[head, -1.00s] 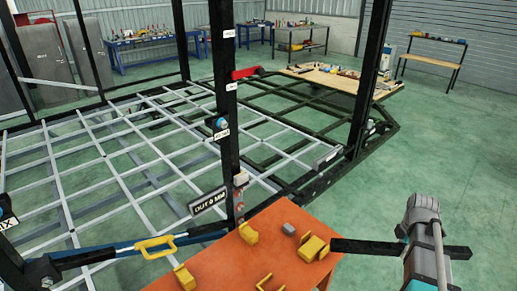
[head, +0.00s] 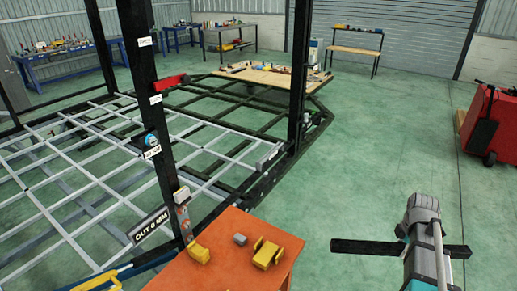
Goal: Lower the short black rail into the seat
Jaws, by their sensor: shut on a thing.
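The short black rail (head: 365,248) is held level in my gripper (head: 404,238) at the lower right of the head view. The gripper is shut around the rail's middle, with the rail sticking out on both sides. The rail's left end shows against the green floor, right of an orange table (head: 222,275). On that table is a yellow block with raised sides (head: 267,254), left of the rail end and apart from it in the picture. I cannot tell for sure which part is the seat.
Another yellow block (head: 199,253) and a small grey block (head: 240,239) are on the orange table. A black post (head: 150,130) rises beside the chassis frame (head: 90,170). A red cabinet on wheels (head: 490,125) stands at the right. The floor between is clear.

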